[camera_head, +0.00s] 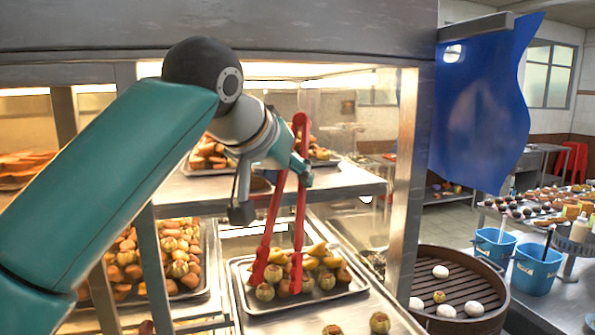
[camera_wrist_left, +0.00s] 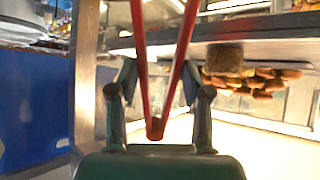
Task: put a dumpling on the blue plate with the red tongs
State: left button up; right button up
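My left gripper (camera_head: 300,168) is shut on the upper part of the red tongs (camera_head: 272,230), inside the display case. The tongs (camera_wrist_left: 155,125) also show between the fingers in the left wrist view. Their two arms point down and are spread apart, with the tips at a metal tray (camera_head: 316,298) of round green-brown and yellow pieces (camera_head: 265,292). I cannot tell whether a piece is between the tips. White round dumplings or buns (camera_head: 475,309) lie in a round steamer (camera_head: 423,285) at the right. I see no blue plate. My right gripper is not in view.
A case post (camera_head: 403,165) stands between the tray and the steamer. A metal shelf (camera_head: 345,183) with more food is behind the tongs. A blue cloth (camera_head: 480,110) hangs at the right. Blue buckets (camera_head: 536,270) stand beyond the steamer.

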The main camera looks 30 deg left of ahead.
aim_at(267, 250)
pick_arm(q)
jog(key=shift+w+d, duration=0.1)
jog(key=shift+d, duration=0.05)
jog(key=s+a+f+n+g+y+p, duration=0.1)
jog(key=n+y, duration=0.1)
jog(key=s+a+f+n+g+y+p, duration=0.1)
jog(key=n+y, duration=0.1)
jog(key=n, duration=0.1)
jog(key=s+a+n+g+y+p, duration=0.1)
jog(key=n+y, duration=0.1)
jog(key=n, duration=0.1)
jog(key=shift+f+g, duration=0.3)
jog(key=shift+f, duration=0.1)
jog(key=shift+w, duration=0.15)
jog(key=shift+f, duration=0.15)
notch_tip(267, 250, down, 10)
jog(key=b, duration=0.9)
